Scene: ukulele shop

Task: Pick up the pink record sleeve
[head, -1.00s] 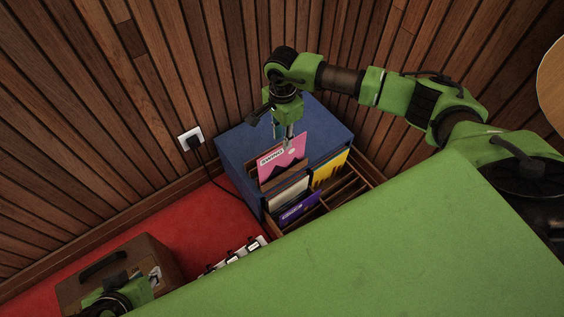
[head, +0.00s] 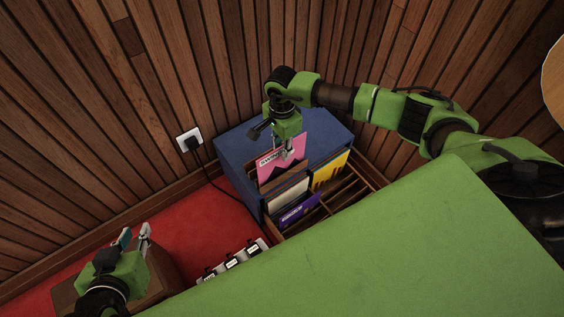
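The pink record sleeve (head: 268,170) with a dark pattern stands in the front left slot of the record crate (head: 335,197), rising above the other sleeves. My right gripper (head: 286,155) is over the upper part of the pink sleeve, its fingertips overlapping the sleeve's face. The fingers are small and partly merge with the sleeve, so whether they are closed on it cannot be told. My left gripper (head: 134,236) is at the lower left, fingers apart and empty, far from the sleeve.
Yellow (head: 329,172), pale (head: 288,197) and purple (head: 299,210) sleeves stand in neighbouring slots. The crate is against a blue box (head: 237,150). A wall socket (head: 189,139) with a cable is to the left. A green surface (head: 360,250) fills the foreground.

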